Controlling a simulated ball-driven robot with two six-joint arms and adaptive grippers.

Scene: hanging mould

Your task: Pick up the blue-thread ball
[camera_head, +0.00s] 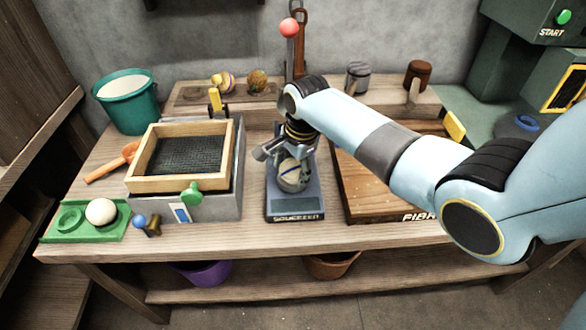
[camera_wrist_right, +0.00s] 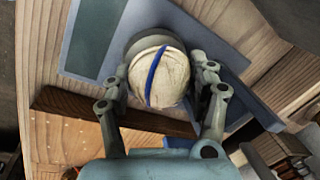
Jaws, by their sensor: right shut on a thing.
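The blue-thread ball (camera_head: 293,175) is cream-coloured with a blue line around it. In the right wrist view the ball (camera_wrist_right: 158,76) sits between the two fingers of my right gripper (camera_wrist_right: 163,88), with the blue line facing the camera. Whether the ball still touches the squeezer's plate cannot be told. My left gripper is not in view.
A framed mesh box (camera_head: 150,184) stands to the left, with a green tray (camera_head: 75,233) holding a white ball (camera_head: 101,211). A wooden board (camera_head: 362,205) lies right of the squeezer. A red-knobbed lever (camera_head: 289,28) rises behind. Two patterned balls sit on the back shelf (camera_head: 195,92).

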